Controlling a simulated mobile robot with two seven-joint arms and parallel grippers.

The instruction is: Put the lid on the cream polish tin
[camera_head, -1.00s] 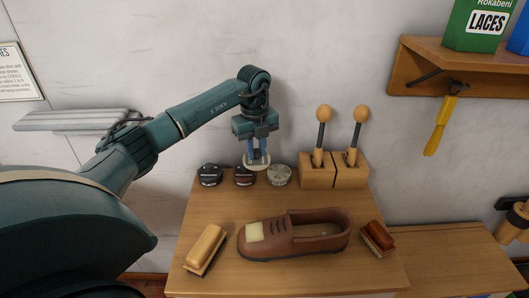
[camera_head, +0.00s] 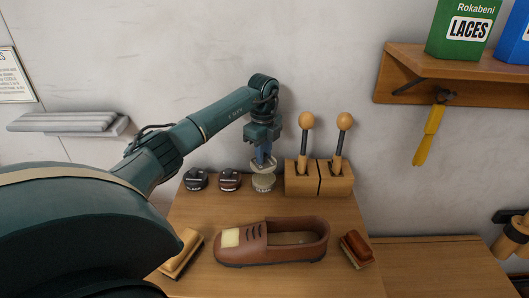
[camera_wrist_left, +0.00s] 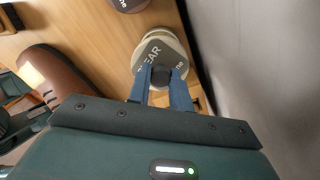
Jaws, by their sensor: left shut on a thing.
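My left gripper (camera_head: 263,158) is shut on the pale round lid (camera_head: 262,168), gripping the dark knob on its top. The cream polish tin (camera_head: 263,184) stands on the bench right below the lid. The lid appears slightly above the tin, but I cannot tell whether their edges touch. In the left wrist view the fingers (camera_wrist_left: 163,76) pinch the knob, and the lid's lettered top (camera_wrist_left: 158,52) covers most of the tin. My right gripper is not in view.
A black tin (camera_head: 195,180) and a brown tin (camera_head: 229,180) stand left of the cream one. A wooden block (camera_head: 301,182) with two knobbed tools stands close on its right. A brown shoe (camera_head: 290,243) and two brushes lie in front. The wall is behind.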

